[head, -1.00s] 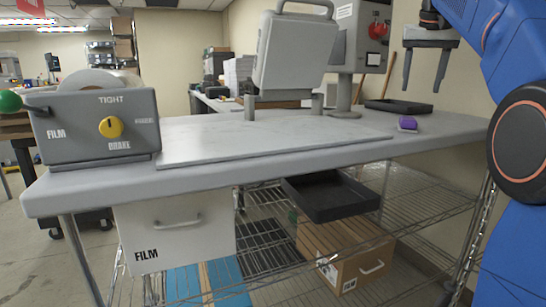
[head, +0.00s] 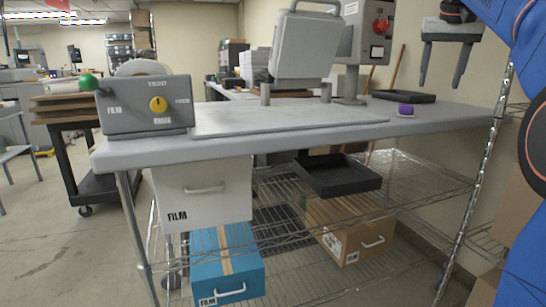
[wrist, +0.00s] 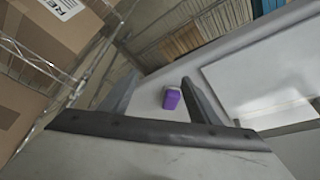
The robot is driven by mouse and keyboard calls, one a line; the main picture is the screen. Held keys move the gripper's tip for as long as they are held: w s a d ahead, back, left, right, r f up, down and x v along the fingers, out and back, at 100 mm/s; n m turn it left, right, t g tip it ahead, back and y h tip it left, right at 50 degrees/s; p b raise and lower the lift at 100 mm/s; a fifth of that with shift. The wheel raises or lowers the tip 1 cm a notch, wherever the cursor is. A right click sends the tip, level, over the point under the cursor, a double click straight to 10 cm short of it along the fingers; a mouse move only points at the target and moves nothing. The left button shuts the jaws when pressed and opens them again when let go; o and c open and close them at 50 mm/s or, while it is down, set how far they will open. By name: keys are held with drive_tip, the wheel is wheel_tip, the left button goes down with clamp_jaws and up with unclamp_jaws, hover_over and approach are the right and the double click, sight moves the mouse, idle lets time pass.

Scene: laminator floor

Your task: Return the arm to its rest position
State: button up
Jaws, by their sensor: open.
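My gripper (head: 441,66) is open and empty at the upper right of the head view, its two fingers pointing down. It hangs in the air to the right of the purple block (head: 405,110), which sits on the grey bench top near its right end. In the wrist view the open fingers (wrist: 156,98) frame the purple block (wrist: 171,98), but nothing is held between them. My blue arm shows along the right edge of the head view.
The laminator bench (head: 290,142) carries a grey control box (head: 147,117) with a yellow knob and a black tray (head: 404,96). Below are wire shelves with a white FILM box (head: 204,195), a blue box (head: 226,262), a cardboard box (head: 350,228) and a black tray (head: 336,176).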

drive_tip(key=s+a+f+n, duration=0.1)
drive_tip(key=s+a+f, duration=0.4)
drive_tip(key=s+f, duration=0.3)
drive_tip(key=s+a+f+n, duration=0.1)
drive_tip(key=s+a+f, duration=0.4)
drive_tip(key=s+f, duration=0.25)
drive_tip(key=s+a+f+n, duration=0.1)
drive_tip(key=s+f, duration=0.5)
drive_tip(key=f, duration=0.3)
drive_tip(key=s+a+f+n+y, duration=0.1)
drive_tip(key=s+a+f, duration=0.1)
drive_tip(key=s+f, duration=0.4)
drive_tip(key=s+a+f, duration=0.2)
drive_tip(key=s+f, duration=0.5)
drive_tip(key=f, duration=0.6)
drive_tip(key=shift+a+f+n+t+y, duration=0.25)
drive_tip(key=shift+n+t+y, duration=0.15)
